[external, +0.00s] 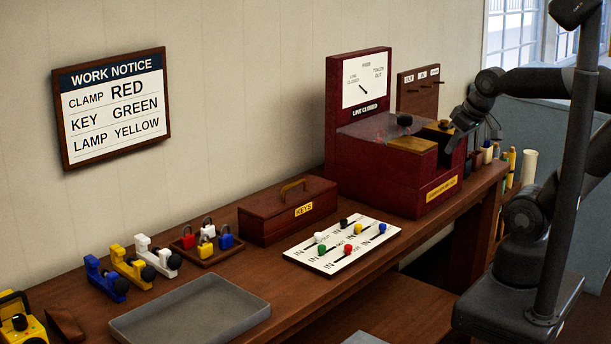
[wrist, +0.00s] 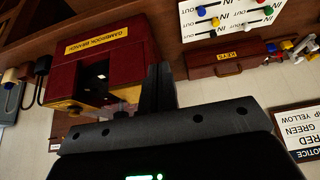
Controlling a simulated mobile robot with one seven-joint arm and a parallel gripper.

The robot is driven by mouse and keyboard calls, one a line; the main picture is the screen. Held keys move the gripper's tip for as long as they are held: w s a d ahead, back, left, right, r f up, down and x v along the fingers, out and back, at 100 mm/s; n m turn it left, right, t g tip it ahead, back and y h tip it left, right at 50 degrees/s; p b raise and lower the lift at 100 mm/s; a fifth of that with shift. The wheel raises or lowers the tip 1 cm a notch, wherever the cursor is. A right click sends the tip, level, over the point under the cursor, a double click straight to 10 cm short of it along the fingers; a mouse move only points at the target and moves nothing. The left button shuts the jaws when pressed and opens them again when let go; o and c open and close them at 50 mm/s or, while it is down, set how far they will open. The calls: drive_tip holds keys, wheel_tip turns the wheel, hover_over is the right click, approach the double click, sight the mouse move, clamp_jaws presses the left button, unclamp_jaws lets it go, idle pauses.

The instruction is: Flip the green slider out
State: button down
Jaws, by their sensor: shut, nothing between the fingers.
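The green slider (external: 321,248) is a small green knob on a white slider board (external: 306,256), near the board's left end. White, black, yellow, red and blue knobs sit on the same board. IN and OUT labels are printed by the slots. My gripper (external: 453,142) is shut and empty, beside the dark red cabinet, well to the right of the board. Its dark fingers also show in the wrist view (wrist: 158,88).
The dark red cabinet (external: 343,165) with a LINE CLOSED dial stands right of the board. A closed KEYS box (external: 265,222) stands behind the board. A grey tray (external: 190,318), padlocks and coloured clamps lie left. A work notice (external: 112,105) hangs on the wall.

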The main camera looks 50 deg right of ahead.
drive_tip(key=w+a+r+n+g, duration=0.1)
drive_tip(key=w+a+n+g, duration=0.1)
drive_tip(key=w+a+n, duration=0.6)
drive_tip(key=n+g+h, duration=0.2)
drive_tip(key=n+h, duration=0.1)
drive_tip(key=n, duration=0.6)
hover_over(322, 250)
drive_tip(key=s, duration=0.1)
wheel_tip(322, 250, down, 7)
drive_tip(key=s+a+f+n+h, duration=0.1)
drive_tip(key=a+f+n, duration=0.3)
drive_tip(key=a, duration=0.5)
wheel_tip(322, 250, down, 2)
drive_tip(key=shift+s+a+f+n, duration=0.1)
drive_tip(key=shift+s+a+n, duration=0.2)
drive_tip(key=shift+s+a, duration=0.1)
drive_tip(key=x, duration=0.9)
drive_tip(key=shift+d+f, duration=0.1)
drive_tip(key=shift+d, duration=0.05)
drive_tip(key=d, duration=0.2)
drive_tip(key=w+d, duration=0.1)
drive_tip(key=shift+f, duration=0.3)
drive_tip(key=shift+w+d, duration=0.15)
drive_tip(key=shift+d, duration=0.35)
